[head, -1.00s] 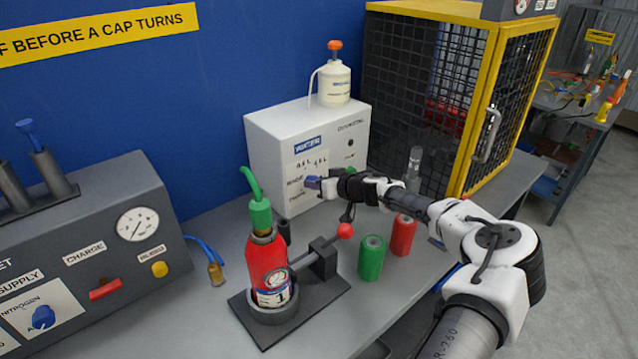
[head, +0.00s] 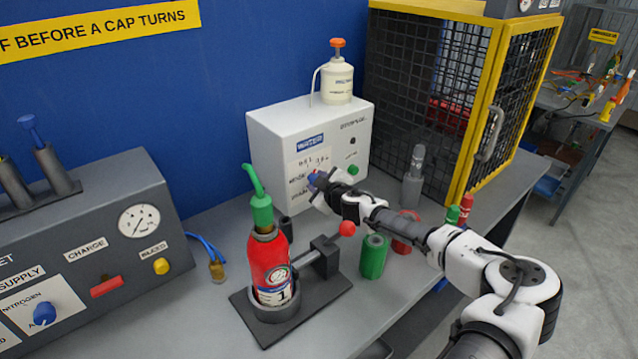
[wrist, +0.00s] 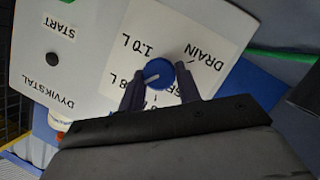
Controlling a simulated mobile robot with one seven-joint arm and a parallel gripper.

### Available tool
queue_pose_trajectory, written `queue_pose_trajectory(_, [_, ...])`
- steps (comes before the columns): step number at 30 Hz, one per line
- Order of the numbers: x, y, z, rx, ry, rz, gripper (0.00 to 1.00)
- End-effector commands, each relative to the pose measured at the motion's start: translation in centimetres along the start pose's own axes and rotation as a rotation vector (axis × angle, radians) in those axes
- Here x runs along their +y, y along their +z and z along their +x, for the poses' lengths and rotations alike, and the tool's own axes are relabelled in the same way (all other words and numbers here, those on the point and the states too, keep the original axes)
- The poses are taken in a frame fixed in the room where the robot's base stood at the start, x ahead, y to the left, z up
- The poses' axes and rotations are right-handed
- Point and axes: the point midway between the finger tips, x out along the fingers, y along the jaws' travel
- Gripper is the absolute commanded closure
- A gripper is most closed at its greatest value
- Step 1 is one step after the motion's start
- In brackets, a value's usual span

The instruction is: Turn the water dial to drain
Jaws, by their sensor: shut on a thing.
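The water dial is a round blue knob (wrist: 160,75) on a white label panel, with a pale pointer mark. In the wrist view, upside down, the mark points left, near the partly hidden "8 L" marking. The word DRAIN (wrist: 205,57) is to the right of the knob and "1.0 L" is up and left. My gripper (wrist: 160,84) is shut on the knob, one dark finger on each side. In the head view my gripper (head: 318,182) is at the front of the white water box (head: 268,145) and covers most of the dial.
A red extinguisher (head: 268,262) with a green nozzle stands in a dark clamp left of my arm. Green (head: 373,257) and red (head: 405,243) cylinders stand below the arm. A yellow-framed mesh cage (head: 455,190) is behind, right. A white bottle (head: 337,82) tops the box.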

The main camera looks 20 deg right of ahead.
Motion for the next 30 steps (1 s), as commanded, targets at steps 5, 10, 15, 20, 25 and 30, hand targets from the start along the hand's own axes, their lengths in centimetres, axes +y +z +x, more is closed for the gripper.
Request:
queue_pose_trajectory(5, [-0.20,0.11,0.02,0.000,0.033,-0.078,0.89])
queue_pose_trajectory(10, [-0.17,0.08,0.02,0.000,0.051,-0.123,0.89])
queue_pose_trajectory(15, [-0.13,0.07,0.00,0.000,0.059,-0.143,0.89])
queue_pose_trajectory(20, [-0.12,0.07,0.00,-0.001,0.060,-0.146,0.89])
queue_pose_trajectory(25, [-0.12,0.07,0.00,0.000,0.060,-0.145,0.89])
queue_pose_trajectory(30, [-0.13,0.06,0.01,0.000,0.060,-0.144,0.50])
